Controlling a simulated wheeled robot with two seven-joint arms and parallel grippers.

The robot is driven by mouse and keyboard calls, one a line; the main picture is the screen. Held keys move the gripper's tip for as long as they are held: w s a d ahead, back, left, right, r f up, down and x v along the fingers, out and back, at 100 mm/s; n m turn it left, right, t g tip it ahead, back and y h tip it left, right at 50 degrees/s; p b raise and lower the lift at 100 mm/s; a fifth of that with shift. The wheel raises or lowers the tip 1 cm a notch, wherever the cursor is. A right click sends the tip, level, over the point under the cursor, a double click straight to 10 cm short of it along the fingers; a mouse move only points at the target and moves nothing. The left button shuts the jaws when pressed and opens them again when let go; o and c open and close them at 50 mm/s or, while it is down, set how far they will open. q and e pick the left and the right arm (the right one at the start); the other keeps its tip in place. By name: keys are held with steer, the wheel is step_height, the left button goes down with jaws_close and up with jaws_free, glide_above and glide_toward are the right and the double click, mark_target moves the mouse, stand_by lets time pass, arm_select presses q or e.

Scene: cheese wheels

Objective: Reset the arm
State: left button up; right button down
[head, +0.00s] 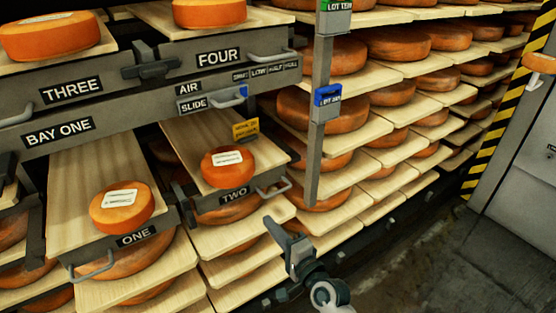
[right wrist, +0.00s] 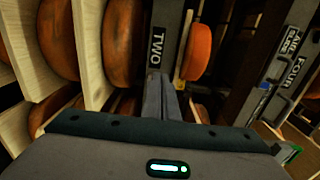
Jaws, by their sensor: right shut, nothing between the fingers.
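My right gripper (head: 280,234) is in the lower middle of the head view, in front of the lower shelves and below the board marked TWO. It is shut and empty; its closed fingers also show in the right wrist view (right wrist: 160,98), pointing toward the TWO label (right wrist: 157,46). It appears apart from the boards. My left gripper is not in the head view.
Labelled cheeses stand on boards ONE (head: 122,208) and TWO (head: 228,166). Boards THREE (head: 70,92) and FOUR (head: 218,56) also bear cheeses. A grey post (head: 320,150) hangs above right. Shelves of cheese wheels fill the back. Floor (head: 430,240) at right is clear.

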steer(key=shift+f, duration=0.1)
steer(key=s+d+f+n+g+h+p, duration=0.15)
steer(key=s+d+f, duration=0.25)
steer(key=f, duration=0.4)
steer(key=s+d+f+n+g+h+p, duration=0.1)
steer(key=s+d+f+n+h+p, duration=0.2)
steer(key=f, duration=0.5)
steer(key=s+d+f+n+g+h+p, duration=0.15)
steer(key=s+d+f, duration=0.3)
steer(key=f, duration=0.45)
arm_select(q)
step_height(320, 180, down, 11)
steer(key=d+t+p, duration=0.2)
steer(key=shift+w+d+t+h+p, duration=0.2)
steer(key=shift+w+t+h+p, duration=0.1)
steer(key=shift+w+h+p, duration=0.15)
arm_select(e)
steer(key=s+d+f+n+g+h, duration=0.1)
steer(key=s+d+f, duration=0.3)
steer(key=s, duration=0.4)
steer(key=s+d+f+n+g+h, duration=0.1)
steer(key=s+d+f+n+g, duration=0.1)
steer(key=s+f, duration=0.4)
steer(key=s+d+f+n+g+h, duration=0.1)
steer(key=s+d+f+n, duration=0.3)
steer(key=s, duration=0.6)
steer(key=shift+s+d+f+g, duration=0.25)
steer(key=shift+d+f+g, duration=0.4)
steer(key=shift+d, duration=0.25)
steer(key=shift+w, duration=0.1)
